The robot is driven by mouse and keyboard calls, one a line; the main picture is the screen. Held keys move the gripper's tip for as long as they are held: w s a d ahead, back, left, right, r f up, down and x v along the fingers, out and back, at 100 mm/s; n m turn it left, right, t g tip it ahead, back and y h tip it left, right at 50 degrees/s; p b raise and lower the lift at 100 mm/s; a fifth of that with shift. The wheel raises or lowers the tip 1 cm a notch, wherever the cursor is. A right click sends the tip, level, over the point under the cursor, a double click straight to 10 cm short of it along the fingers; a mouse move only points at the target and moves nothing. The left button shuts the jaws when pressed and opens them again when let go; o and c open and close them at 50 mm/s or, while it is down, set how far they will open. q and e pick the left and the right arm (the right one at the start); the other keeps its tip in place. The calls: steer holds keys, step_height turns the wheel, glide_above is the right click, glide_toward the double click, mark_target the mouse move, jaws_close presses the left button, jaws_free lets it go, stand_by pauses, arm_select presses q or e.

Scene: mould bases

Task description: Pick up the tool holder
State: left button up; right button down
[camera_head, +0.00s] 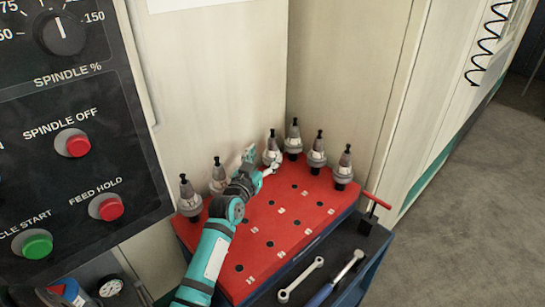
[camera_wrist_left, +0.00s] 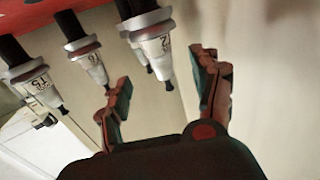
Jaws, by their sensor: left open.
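Several grey tapered tool holders with black tops stand upright along the back of a red-topped tool cart (camera_head: 285,225). My left gripper (camera_head: 262,162) is open beside the tool holder (camera_head: 272,150) left of the back corner, with its fingers on either side of that holder's near side. In the left wrist view, which is turned over, the nearest tool holder (camera_wrist_left: 152,45) appears just beyond the open fingers (camera_wrist_left: 160,92), roughly between them. Whether a finger touches it I cannot tell. Another holder is partly hidden behind it. My right gripper is not in view.
Neighbouring tool holders stand close by at left (camera_head: 218,177) and right (camera_head: 317,155). A machine wall is close behind; a control panel (camera_head: 75,130) is at left.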

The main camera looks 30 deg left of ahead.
mark_target(270, 146)
arm_select(q)
steer(key=w, duration=0.5)
steer(key=shift+a+f, duration=0.1)
steer(key=shift+a, duration=0.25)
jaws_close()
steer(key=shift+w+r, duration=0.1)
steer(key=shift+r, duration=0.2)
